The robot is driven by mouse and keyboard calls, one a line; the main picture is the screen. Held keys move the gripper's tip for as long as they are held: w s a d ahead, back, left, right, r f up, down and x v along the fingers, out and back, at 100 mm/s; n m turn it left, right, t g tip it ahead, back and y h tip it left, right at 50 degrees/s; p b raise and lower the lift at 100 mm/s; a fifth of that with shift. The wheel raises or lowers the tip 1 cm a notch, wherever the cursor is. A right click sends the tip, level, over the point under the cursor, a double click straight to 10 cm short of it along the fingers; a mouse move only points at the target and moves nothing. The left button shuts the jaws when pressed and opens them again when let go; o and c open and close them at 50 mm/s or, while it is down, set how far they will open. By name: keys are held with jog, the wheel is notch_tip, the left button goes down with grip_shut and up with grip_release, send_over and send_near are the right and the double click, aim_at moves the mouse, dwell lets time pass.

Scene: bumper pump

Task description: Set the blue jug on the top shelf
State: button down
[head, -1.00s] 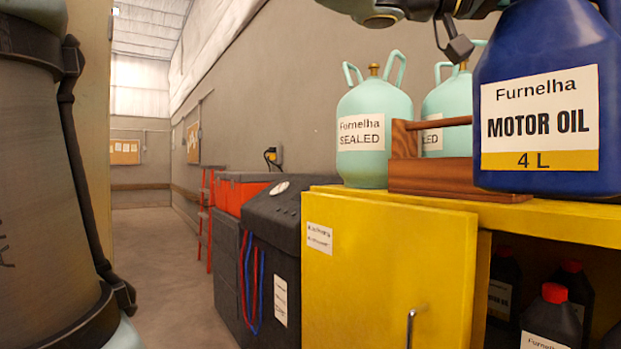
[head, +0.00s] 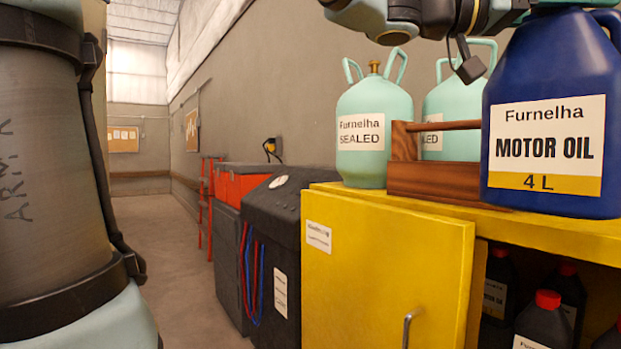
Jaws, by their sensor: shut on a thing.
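The blue jug (head: 545,75), labelled motor oil 4 L, is upright with a slight tilt at the right. Its base is at or just above the top of the yellow cabinet (head: 450,203); I cannot tell whether it touches. My gripper (head: 572,4) is at the jug's top, at the upper picture edge, mostly cut off, and shut on the jug. My arm comes in from the left above it. The cabinet's open compartment below the top holds several dark bottles with red caps (head: 545,325).
On the cabinet top, left of the jug, stand a wooden carrier (head: 440,182) and two pale green gas cylinders (head: 372,110). The carrier is very close to the jug. A dark machine (head: 275,225) and a red ladder (head: 207,205) stand left. The floor aisle is clear.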

jog(key=w+d+p, duration=0.8)
jog(key=d, duration=0.5)
jog(key=f, duration=0.1)
jog(key=a+f, duration=0.1)
jog(key=f, duration=0.1)
jog(key=shift+w+a+f+p, duration=0.1)
jog(key=shift+w+a+p, duration=0.1)
jog(key=shift+w+p, duration=0.1)
dwell(0.7)
